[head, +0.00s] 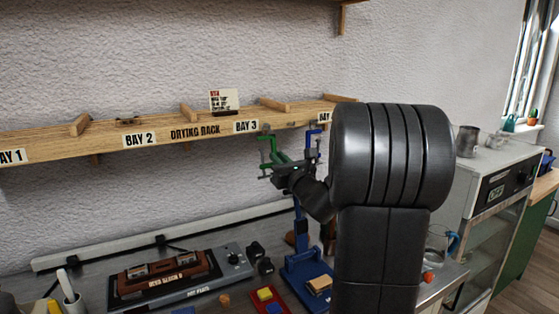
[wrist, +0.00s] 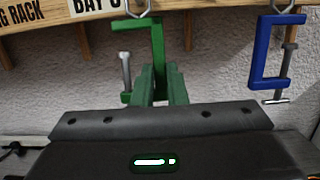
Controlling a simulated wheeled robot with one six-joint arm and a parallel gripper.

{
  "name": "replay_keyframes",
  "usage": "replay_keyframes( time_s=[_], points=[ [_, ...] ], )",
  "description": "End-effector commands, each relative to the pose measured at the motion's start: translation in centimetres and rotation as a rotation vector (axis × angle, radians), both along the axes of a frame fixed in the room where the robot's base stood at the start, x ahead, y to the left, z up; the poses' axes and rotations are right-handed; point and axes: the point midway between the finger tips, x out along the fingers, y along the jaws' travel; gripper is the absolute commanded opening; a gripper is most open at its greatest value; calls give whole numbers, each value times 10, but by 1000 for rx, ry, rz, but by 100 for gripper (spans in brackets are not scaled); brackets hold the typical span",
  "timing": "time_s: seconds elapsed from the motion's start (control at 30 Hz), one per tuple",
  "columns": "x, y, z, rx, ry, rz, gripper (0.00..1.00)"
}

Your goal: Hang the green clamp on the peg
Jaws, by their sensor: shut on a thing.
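The green clamp (head: 268,148) is upright below the shelf edge near the BAY 3 label. In the wrist view the green clamp (wrist: 157,45) has its top arm at a metal hook-shaped peg (wrist: 143,9) under the shelf. I cannot tell whether the peg bears it. My gripper (head: 283,160) is shut on the clamp's upright bar; its green fingers (wrist: 161,72) point up at it in the wrist view. A blue clamp (head: 312,138) hangs to the right, and it also shows in the wrist view (wrist: 256,65) under another hook.
The wooden drying rack (head: 60,139) runs along the wall with a small card (head: 224,100) on top. Below stand a hot plate (head: 180,285), a blue stand (head: 303,265) and a red tray (head: 268,298). My arm hides the right part of the bench.

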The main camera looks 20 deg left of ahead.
Motion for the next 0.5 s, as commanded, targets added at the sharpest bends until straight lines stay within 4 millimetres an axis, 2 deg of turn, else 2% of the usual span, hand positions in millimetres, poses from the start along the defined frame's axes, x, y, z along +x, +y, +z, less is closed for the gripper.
replay_keyframes(
  time_s=[0.03, 0.13, 0.17, 0.5],
  points=[
    [0, 0, 0, 1, -1, 0, 16],
    [0, 0, 0, 1, -1, 0, 36],
    [0, 0, 0, 1, -1, 0, 38],
    [-2, -3, -1, 0, 0, -1, 38]
  ],
)
